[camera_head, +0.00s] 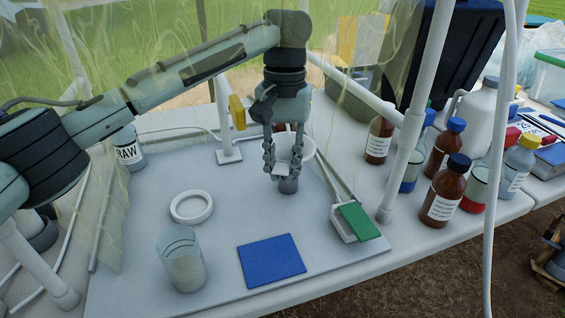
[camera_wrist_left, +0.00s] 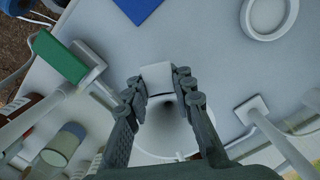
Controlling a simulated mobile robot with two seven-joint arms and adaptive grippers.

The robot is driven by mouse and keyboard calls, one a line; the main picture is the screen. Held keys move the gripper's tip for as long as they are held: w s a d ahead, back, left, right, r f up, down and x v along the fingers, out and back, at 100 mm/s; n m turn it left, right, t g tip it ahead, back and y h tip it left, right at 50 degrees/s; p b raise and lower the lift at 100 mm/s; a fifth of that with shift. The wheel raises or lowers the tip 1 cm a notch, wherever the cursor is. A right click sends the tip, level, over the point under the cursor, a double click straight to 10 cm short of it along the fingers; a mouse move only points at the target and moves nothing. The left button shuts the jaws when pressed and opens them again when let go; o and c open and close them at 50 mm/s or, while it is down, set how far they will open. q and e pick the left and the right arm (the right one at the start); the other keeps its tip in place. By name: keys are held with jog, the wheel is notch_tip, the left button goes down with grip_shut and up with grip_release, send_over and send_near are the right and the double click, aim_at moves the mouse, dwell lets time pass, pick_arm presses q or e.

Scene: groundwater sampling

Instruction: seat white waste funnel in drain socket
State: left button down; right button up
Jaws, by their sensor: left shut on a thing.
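The white waste funnel (camera_head: 309,147) is at the back middle of the grey board, partly hidden by my left gripper (camera_head: 283,166). The gripper points down and is shut on the funnel's white tab (camera_wrist_left: 157,78). In the left wrist view the funnel (camera_wrist_left: 167,128) opens toward the camera, its dark hole between the fingers. My right gripper is not in view.
A white ring (camera_head: 191,207), a clear beaker (camera_head: 182,260), a blue pad (camera_head: 271,260) and a green-topped block (camera_head: 356,222) are on the board. A white post (camera_head: 226,130) stands left of the gripper. Several bottles (camera_head: 444,190) and a frame pole (camera_head: 408,140) are at the right.

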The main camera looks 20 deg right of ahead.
pick_arm(q)
jog(key=shift+f, duration=0.6)
jog(key=c, duration=1.2)
grip_release()
jog(key=shift+r, duration=0.15)
notch_tip(320, 180, up, 12)
jog(key=shift+w+d, duration=0.25)
jog(key=shift+w, duration=0.2)
